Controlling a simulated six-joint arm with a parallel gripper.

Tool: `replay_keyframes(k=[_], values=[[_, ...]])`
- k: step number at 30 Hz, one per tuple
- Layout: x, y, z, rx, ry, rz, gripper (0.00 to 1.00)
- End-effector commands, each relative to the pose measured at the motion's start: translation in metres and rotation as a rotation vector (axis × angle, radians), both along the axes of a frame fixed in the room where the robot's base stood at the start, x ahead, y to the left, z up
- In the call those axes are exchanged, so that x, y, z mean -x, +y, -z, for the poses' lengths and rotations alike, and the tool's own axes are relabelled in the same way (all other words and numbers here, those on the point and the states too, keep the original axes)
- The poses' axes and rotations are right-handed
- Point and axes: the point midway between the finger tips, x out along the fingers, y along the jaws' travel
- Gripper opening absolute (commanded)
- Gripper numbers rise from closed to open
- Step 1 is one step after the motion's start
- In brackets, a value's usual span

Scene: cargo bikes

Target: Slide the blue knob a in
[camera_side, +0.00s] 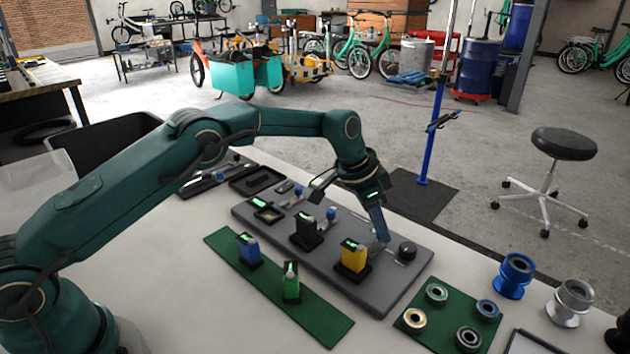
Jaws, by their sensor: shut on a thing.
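My gripper (380,236) points down over the right part of the dark grey board (377,297). It is shut on a blue piece, which I take to be blue knob a (378,222); the fingers hide much of it. The piece stands near a short pale slot or track in the board. A round black knob (407,251) sits just right of my gripper, apart from it. Other small blue-grey knobs (331,213) stand further left on the board.
A yellow block (353,255) and a black block (306,230) stand left of my gripper. A green strip (325,322) with a blue block (249,249) and a green block (291,283) lies in front. A green mat (448,337) with several rings lies at the right.

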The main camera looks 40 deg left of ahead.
Motion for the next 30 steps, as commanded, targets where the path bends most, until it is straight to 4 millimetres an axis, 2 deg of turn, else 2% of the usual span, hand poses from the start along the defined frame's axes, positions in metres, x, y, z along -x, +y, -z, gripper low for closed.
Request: replay_keyframes(k=[9,21,30], values=[[0.000,0.000,-0.001,0.001,-0.002,0.000,0.00],[0.019,-0.001,-0.001,0.003,-0.001,0.001,0.00],[0.023,-0.001,-0.001,0.003,0.004,0.002,0.00]])
